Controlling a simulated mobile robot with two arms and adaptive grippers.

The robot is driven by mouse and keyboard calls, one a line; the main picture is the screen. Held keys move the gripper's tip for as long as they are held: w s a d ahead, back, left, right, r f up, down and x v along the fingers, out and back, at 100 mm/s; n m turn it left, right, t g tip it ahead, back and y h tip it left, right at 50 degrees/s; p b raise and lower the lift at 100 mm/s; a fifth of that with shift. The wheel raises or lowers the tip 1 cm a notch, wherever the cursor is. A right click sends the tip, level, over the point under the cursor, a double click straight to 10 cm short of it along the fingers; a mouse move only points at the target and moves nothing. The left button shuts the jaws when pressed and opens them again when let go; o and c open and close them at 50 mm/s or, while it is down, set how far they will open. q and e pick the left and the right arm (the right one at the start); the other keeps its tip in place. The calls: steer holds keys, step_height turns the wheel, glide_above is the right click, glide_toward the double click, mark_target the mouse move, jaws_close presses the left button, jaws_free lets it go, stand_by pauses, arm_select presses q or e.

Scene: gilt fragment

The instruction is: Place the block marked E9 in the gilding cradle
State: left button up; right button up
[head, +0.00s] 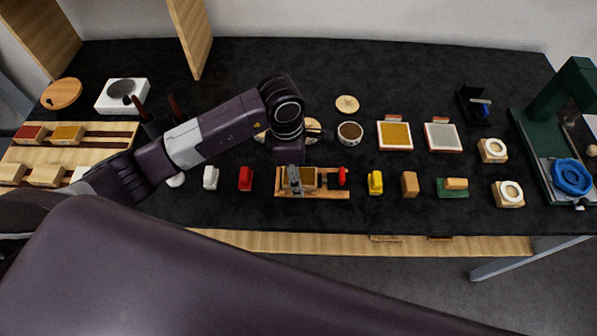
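A wooden cradle (325,193) lies at the front middle of the table, with a red part (342,177) at its right end. A tan block (308,178) shows in it; no marking on it is legible. My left arm reaches in from the left, and my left gripper (294,183) points down at the cradle's left part, by the block. The gripper's fingers are too small and overlapped to tell whether they are open or shut on the block. My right gripper is out of view.
A wooden rack (97,127) with several blocks stands at the left, partly behind my arm. White (210,177), red (245,178) and yellow (375,182) items flank the cradle. A bowl (350,133) and square pads (395,136) stand behind. A green press (545,125) stands far right.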

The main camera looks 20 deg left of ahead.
arm_select(q)
step_height(320, 180, up, 12)
steer(key=a+b, duration=0.1)
steer(key=b, duration=0.2)
steer(key=shift+s+a, duration=0.15)
steer(key=shift+a, duration=0.05)
steer(key=shift+f, duration=0.1)
